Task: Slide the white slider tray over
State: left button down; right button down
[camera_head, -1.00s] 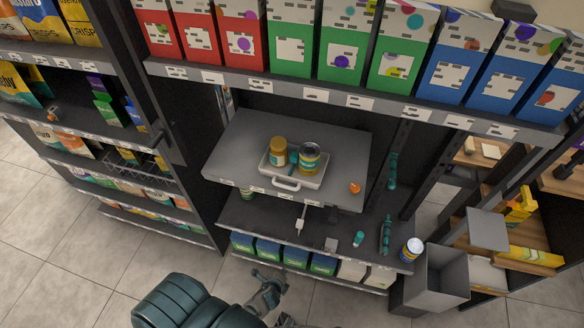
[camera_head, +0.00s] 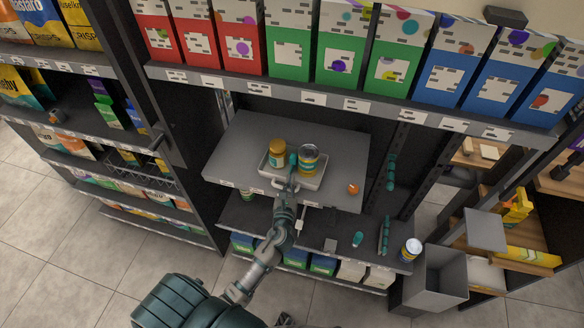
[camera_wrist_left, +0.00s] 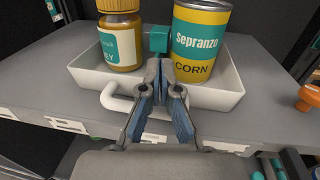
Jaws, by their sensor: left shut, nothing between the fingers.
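The white slider tray (camera_head: 313,184) sits on the grey middle shelf; its loop handle faces me. My left gripper (camera_head: 292,172) is at the tray's front. In the wrist view its fingers (camera_wrist_left: 165,68) are together and empty, reaching over the front rim. They hide part of the handle (camera_wrist_left: 117,101); I cannot tell whether they touch it. My right gripper is not in view.
An orange item (camera_head: 353,188) sits on the shelf, right of the tray. Shelf surface (camera_head: 236,150) left of the tray is clear. Boxed goods stand on the shelf above. A can (camera_head: 411,250) and teal items stand lower right. A grey bin (camera_head: 438,275) is at right.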

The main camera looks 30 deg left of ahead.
aim_at(293, 163)
pick_arm(q)
jog(key=x, duration=0.4)
jog(key=shift+w, duration=0.3)
jog(key=shift+w+a+f, duration=0.1)
jog(key=shift+w+a, duration=0.35)
jog(key=shift+w, duration=0.15)
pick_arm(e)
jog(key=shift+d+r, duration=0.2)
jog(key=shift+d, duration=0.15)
pick_arm(q)
jog(key=shift+w, duration=0.1)
jog(key=shift+w+a+r+p, duration=0.1)
jog(key=shift+w+p, duration=0.1)
jog(key=shift+w, duration=0.2)
jog(key=shift+w+a+r+p, duration=0.1)
jog(key=shift+w+a+p, duration=0.05)
jog(key=shift+w, duration=0.3)
jog(key=shift+w+f, duration=0.15)
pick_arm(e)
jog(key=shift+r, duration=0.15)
pick_arm(q)
jog(key=shift+a, duration=0.15)
